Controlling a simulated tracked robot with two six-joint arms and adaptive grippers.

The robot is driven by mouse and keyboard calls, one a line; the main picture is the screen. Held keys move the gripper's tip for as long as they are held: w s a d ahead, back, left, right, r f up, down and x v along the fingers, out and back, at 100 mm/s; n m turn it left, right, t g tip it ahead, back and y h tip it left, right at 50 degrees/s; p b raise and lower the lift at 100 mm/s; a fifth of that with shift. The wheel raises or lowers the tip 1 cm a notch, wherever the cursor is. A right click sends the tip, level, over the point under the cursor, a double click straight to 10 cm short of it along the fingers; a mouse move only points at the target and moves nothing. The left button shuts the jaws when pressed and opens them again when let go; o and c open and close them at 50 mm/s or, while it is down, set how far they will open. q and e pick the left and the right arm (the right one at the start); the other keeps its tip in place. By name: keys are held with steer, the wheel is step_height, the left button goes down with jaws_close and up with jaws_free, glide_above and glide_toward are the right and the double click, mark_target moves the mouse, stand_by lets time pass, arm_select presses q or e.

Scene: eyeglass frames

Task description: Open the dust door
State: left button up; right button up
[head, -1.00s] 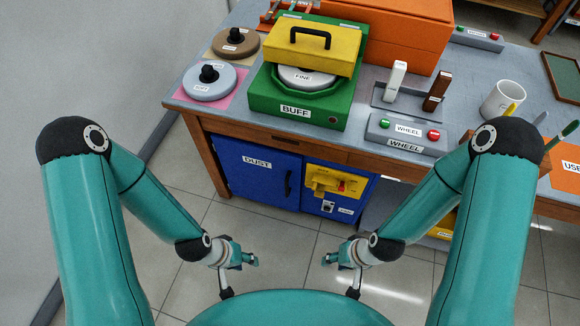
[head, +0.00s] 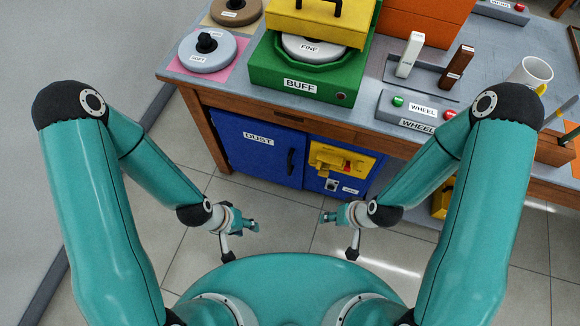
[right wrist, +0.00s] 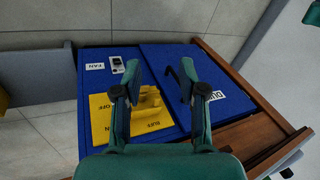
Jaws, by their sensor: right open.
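The blue dust door (head: 252,150), labelled DUST, is shut on the cabinet front below the bench top. Its dark upright handle (head: 291,162) sits near the door's right edge. In the right wrist view the dust door (right wrist: 215,75) and its black hooked handle (right wrist: 181,85) lie beyond my fingers, the handle partly hidden by one finger. My right gripper (head: 326,217) is open and empty, in front of and below the cabinet; it also shows in the right wrist view (right wrist: 160,75). My left gripper (head: 254,225) hangs apart from the door; its finger opening is too small to tell.
Right of the door is a yellow switch panel (head: 343,160) with a red part. Above are the green BUFF machine (head: 270,75) and the grey WHEEL box (head: 407,112). A wooden leg (head: 205,130) borders the door's left. The tiled floor ahead is clear.

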steer(key=w+a+f+n+t+y+b, duration=0.1)
steer(key=w+f+n+t+b, duration=0.2)
steer(key=w+f+b, duration=0.35)
steer(key=w+f+n+t+y+b, duration=0.2)
steer(key=w+f+t+b, duration=0.1)
steer(key=f+b, duration=0.65)
steer(key=n+t+y+b, duration=0.4)
steer(key=t+b, duration=0.2)
steer(key=b, duration=1.1)
glide_toward(290, 166)
steer(key=x, duration=1)
steer(key=shift+w+a+f, duration=0.15)
steer(key=shift+w+f, duration=0.05)
steer(key=shift+w, duration=0.15)
jaws_close()
